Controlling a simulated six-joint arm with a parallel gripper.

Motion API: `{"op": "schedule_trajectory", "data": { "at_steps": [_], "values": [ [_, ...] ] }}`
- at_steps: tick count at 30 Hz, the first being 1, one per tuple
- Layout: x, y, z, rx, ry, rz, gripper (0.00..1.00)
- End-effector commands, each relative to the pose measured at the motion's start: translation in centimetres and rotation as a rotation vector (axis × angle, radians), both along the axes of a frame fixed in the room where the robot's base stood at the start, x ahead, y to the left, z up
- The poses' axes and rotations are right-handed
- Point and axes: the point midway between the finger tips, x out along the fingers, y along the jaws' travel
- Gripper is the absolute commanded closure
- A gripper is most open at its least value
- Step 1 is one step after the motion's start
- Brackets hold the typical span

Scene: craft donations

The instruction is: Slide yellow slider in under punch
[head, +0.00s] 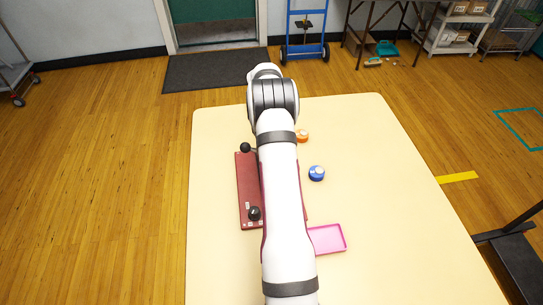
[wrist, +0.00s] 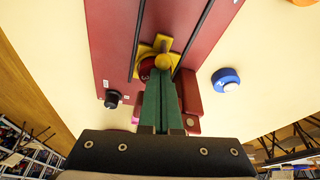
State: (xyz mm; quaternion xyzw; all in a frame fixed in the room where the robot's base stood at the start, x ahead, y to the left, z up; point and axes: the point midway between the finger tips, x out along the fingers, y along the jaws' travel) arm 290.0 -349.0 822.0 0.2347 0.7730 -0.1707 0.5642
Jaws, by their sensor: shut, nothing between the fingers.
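The yellow slider (wrist: 161,46) shows in the wrist view, a flat yellow piece with a round knob, between two dark rails on a dark red board (wrist: 110,45). My gripper (wrist: 161,77) has its green fingers together, their tips at or just short of the slider's knob; I cannot tell whether they touch. A red round piece (wrist: 147,69) with a pale mark is partly hidden beside the fingertips. In the head view my arm covers the slider and much of the board (head: 247,185). A blue round punch-like piece with a pale top (wrist: 226,79) stands apart, right of the board.
The blue piece (head: 317,173) and an orange one (head: 302,136) stand on the cream table (head: 390,200) in the head view. A pink tray (head: 328,238) lies right of my arm. Black knobs (head: 254,213) stand on the board's left side. The table's right side is clear.

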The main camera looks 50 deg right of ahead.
Motion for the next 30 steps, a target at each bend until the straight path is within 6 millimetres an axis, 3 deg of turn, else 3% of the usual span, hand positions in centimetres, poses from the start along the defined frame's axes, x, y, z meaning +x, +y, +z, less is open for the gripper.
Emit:
{"op": "schedule_trajectory", "data": {
  "at_steps": [7, 18, 30],
  "values": [
    [0.2, -0.2, 0.0, 0.0, 0.0, 0.0, 1.0],
    [3.1, -3.1, 0.0, -0.001, 0.002, 0.001, 1.0],
    [3.2, -3.2, 0.1, 0.0, 0.001, 0.0, 1.0]
  ]
}}
